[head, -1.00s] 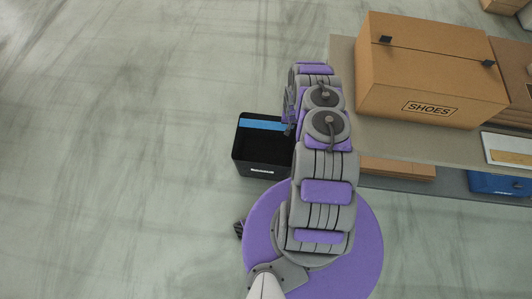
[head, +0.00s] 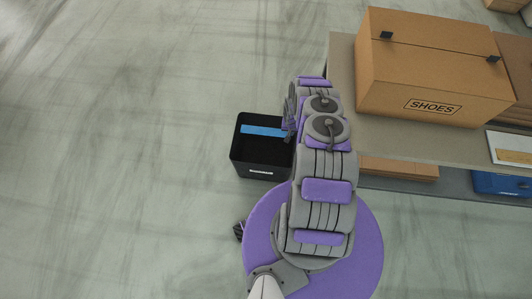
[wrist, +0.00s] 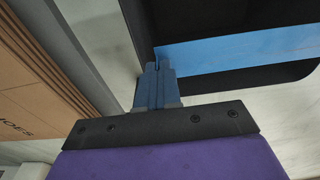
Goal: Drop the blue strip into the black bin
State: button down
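The blue strip (head: 263,131) lies across the opening of the black bin (head: 262,171) in the head view. The bin stands on the floor, left of my arm. My gripper (head: 288,129) is at the bin's right side, partly hidden by my arm. In the wrist view, the two fingers of my gripper (wrist: 156,68) are close together at the near end of the blue strip (wrist: 240,47). The strip stretches right from the fingertips over the dark inside of the black bin (wrist: 240,79). The fingers appear shut on it. The strip's far end is out of the wrist view.
A table (head: 342,70) stands to the right of the bin and carries a large cardboard shoe box (head: 425,65). A lower shelf (head: 420,186) holds a flat box (head: 400,168) and a blue box (head: 500,183). The floor left of the bin is clear.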

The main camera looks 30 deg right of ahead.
jog(key=c, duration=1.3)
grip_release()
jog(key=shift+a+r, duration=0.1)
jog(key=shift+a, duration=0.15)
jog(key=shift+o, duration=0.2)
jog(key=shift+d, duration=0.1)
jog(key=shift+r, duration=0.5)
notch_tip(320, 180, up, 16)
jog(key=s+a+p, duration=0.1)
jog(key=p, duration=0.4)
jog(key=shift+s+a+p, duration=0.15)
jog(key=shift+s+p, duration=0.1)
jog(key=shift+p, duration=0.05)
